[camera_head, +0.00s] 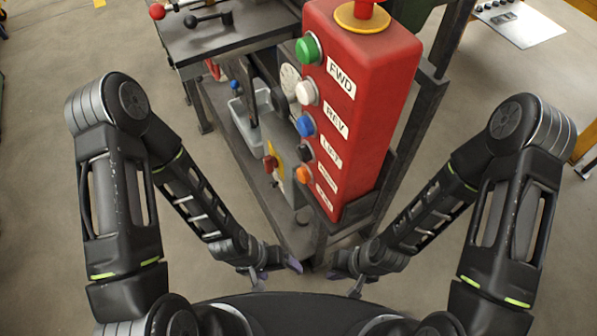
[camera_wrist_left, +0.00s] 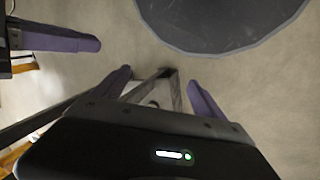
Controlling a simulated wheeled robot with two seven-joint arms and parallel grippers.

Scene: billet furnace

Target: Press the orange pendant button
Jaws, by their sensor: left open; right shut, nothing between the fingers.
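The red pendant box (camera_head: 362,95) stands upright in the middle of the head view. A column of buttons runs down its left side, and the orange button (camera_head: 303,174) is the lowest, below a black one. My left gripper (camera_head: 277,275) is low, below the box and apart from the orange button. It is open and empty, and its two purple fingers also show in the left wrist view (camera_wrist_left: 162,90). My right gripper (camera_head: 345,281) is shut and empty, low at the right of the left one. The orange button does not show in the left wrist view.
Green (camera_head: 308,48), white (camera_head: 306,92), blue (camera_head: 306,126) and black (camera_head: 305,152) buttons sit above the orange one. A red knob on a yellow ring (camera_head: 362,16) tops the box. A dark metal frame (camera_head: 400,165) stands around it.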

